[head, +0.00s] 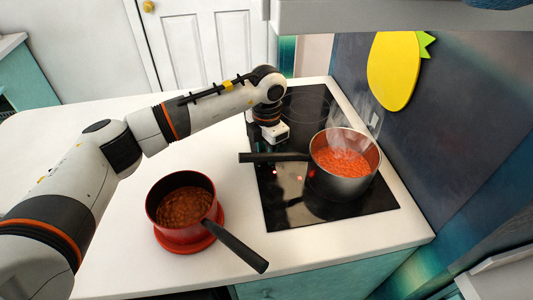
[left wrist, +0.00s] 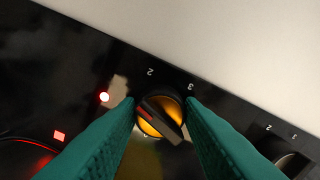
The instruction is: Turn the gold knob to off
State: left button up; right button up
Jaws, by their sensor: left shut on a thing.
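The gold knob (left wrist: 148,124) sits on the black cooktop's control strip in the left wrist view, with a dark bar running from upper left to lower right. Printed 2 and 3 show above it; a mark below is partly hidden. My left gripper (left wrist: 160,110) has its teal fingers on either side of the knob and is shut on it. In the head view my left arm reaches over the counter to the cooktop's left edge, and the wrist hides the knob there. My right gripper is not in view.
A steel pot (head: 343,184) of orange-red food steams on the cooktop (head: 287,215), its handle pointing left near my wrist. A red saucepan (head: 181,180) stands on a red trivet (head: 182,244).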

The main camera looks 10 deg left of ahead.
pick_arm(q)
jog(key=n+b, duration=0.2)
jog(key=n, duration=0.4)
jog(key=shift+w, duration=0.1)
jog(key=n+b, duration=0.1)
jog(key=n, duration=0.5)
jog(key=shift+r+n, duration=0.15)
jog(key=shift+n, duration=0.25)
jog(key=n, duration=0.4)
jog(key=shift+b, duration=0.3)
jog(key=shift+n, duration=2.5)
jog(key=shift+r, duration=0.1)
jog(key=o, duration=0.8)
jog(key=shift+o, duration=1)
